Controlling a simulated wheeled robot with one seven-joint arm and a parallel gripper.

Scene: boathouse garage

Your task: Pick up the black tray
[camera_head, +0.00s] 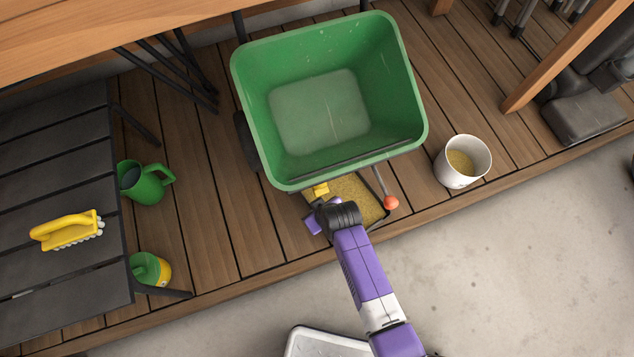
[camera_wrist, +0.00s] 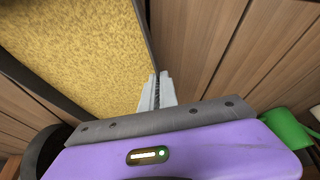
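The black tray (camera_wrist: 147,42) has a thin dark rim and is filled with yellow grainy material. In the head view it lies on the wooden deck, partly under the green hopper and partly hidden by my arm. In the wrist view my gripper (camera_wrist: 156,88) is at the tray's edge, with its two pale fingers close together and the dark rim running between them. They appear closed on the rim. In the head view the purple hand (camera_head: 313,224) is at the tray's left side; the fingertips are not clear there.
A green hopper cart (camera_head: 320,110) stands over the tray's back part, with an orange-red knob (camera_head: 391,202) beside it. A white bucket (camera_head: 462,162) stands to the right. A green watering can (camera_head: 145,183) and a dark slatted table (camera_head: 60,190) with a yellow brush (camera_head: 66,231) are left.

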